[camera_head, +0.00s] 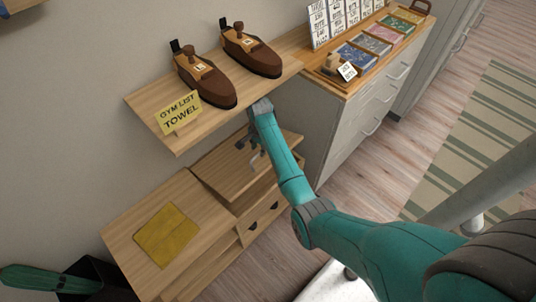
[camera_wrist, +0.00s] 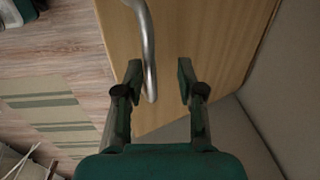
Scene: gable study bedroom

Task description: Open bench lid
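The wooden bench (camera_head: 129,226) stands low against the wall. Its lid (camera_head: 221,172) is a wooden panel at the right part; I cannot tell whether it is slightly raised. A curved metal handle (camera_head: 256,161) is on the lid. In the wrist view the lid (camera_wrist: 215,35) fills the upper middle, and the handle (camera_wrist: 149,50) reaches down between my fingers, nearer the left one. My gripper (camera_head: 248,143) is over the lid beside the handle. In the wrist view my gripper (camera_wrist: 160,78) is open, its fingers apart and not closed on the handle.
A wall shelf (camera_head: 151,103) with two brown shoe-like objects (camera_head: 205,80) and a yellow sign (camera_head: 179,112) hangs above the bench. A yellow cloth (camera_head: 166,235) lies on the bench's left part. A drawer cabinet (camera_head: 358,125) stands to the right. Floor lies open in front.

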